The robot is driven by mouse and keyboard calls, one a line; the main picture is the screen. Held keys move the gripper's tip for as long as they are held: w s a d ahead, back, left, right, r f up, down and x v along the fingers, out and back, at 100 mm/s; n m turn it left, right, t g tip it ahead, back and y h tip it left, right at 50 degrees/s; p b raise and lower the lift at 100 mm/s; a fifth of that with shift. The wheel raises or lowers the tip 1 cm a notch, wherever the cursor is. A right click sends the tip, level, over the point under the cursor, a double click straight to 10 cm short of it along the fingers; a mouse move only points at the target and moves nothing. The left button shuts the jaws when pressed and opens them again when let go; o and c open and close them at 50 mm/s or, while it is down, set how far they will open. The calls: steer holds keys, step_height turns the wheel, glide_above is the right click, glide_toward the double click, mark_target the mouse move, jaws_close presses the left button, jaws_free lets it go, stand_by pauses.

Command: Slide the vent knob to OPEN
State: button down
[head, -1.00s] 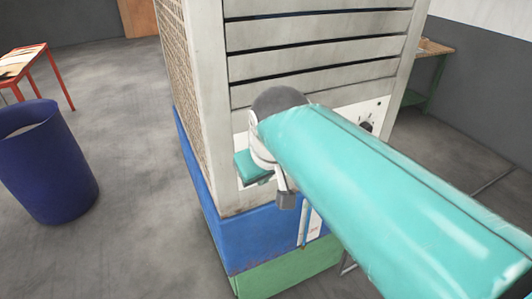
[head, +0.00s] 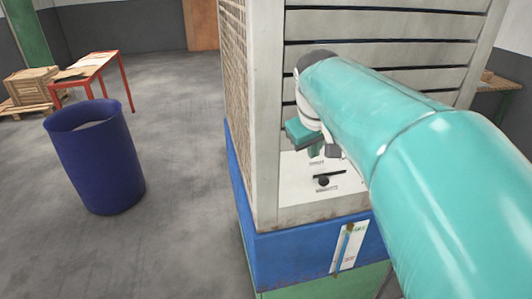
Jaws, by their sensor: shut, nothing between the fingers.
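A small round black knob (head: 322,181), apparently the vent knob, is on a white panel (head: 293,187) low on the front of the grey cabinet (head: 266,150). It sits at the left part of a short dark horizontal slot. Small labels above and below are too small to read. My gripper (head: 316,151) is just above the knob, in front of the panel's upper edge, and appears apart from it. Its fingers are shut and empty, partly hidden by the wrist. My teal arm covers the panel's right side.
The cabinet has horizontal slats above and a blue base (head: 300,250) below, with a white label strip (head: 347,247). A blue bin (head: 95,160) stands left on open floor. A red-legged table (head: 90,68) and a wooden pallet stack (head: 30,88) are behind it.

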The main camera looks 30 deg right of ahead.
steer(key=shift+d+r, duration=0.1)
steer(key=shift+d, duration=0.05)
glide_toward(320, 181)
step_height(320, 181, down, 5)
steer(key=w, duration=0.2)
steer(key=shift+d+f, duration=0.3)
steer(key=shift+d, duration=0.55)
steer(key=shift+s, duration=0.1)
